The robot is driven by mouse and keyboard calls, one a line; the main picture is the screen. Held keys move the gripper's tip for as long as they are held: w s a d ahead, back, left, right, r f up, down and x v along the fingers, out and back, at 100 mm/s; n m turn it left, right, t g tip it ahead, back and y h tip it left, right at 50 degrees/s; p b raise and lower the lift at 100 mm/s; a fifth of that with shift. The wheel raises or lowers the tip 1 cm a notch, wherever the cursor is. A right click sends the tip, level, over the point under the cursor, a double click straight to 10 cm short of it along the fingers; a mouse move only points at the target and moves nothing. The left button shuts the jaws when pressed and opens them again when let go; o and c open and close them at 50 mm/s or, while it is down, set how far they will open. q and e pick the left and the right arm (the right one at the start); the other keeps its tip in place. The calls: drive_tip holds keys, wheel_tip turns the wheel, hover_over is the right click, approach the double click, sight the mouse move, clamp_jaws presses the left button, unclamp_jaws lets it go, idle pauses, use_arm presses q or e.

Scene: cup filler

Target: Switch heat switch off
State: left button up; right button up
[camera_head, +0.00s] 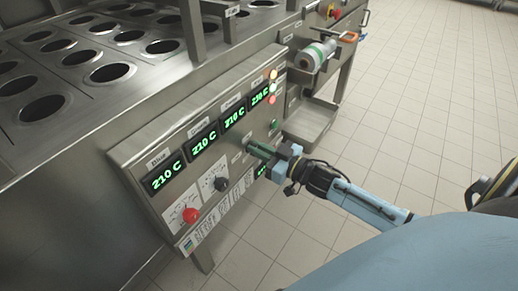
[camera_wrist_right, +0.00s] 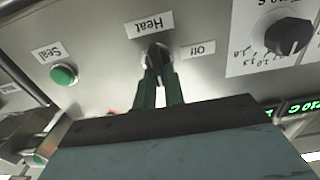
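The heat switch (camera_wrist_right: 157,54) is a small dark knob on the steel control panel (camera_head: 140,160). In the right wrist view a "Heat" label (camera_wrist_right: 149,25) is above it and an "Off" label (camera_wrist_right: 198,50) to its right. The knob's grip runs roughly up and down in that view, toward the "Heat" label. My right gripper (camera_wrist_right: 159,78) has its green fingers on either side of the knob, close together, seemingly closed on it. In the head view my right gripper (camera_head: 258,151) reaches the panel from the right and hides the switch. My left gripper is not in view.
A green "Seal" button (camera_wrist_right: 64,74) and a black dial (camera_wrist_right: 288,36) flank the switch in the wrist view. The tiled floor (camera_head: 430,100) is clear.

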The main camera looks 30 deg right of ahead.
clamp_jaws()
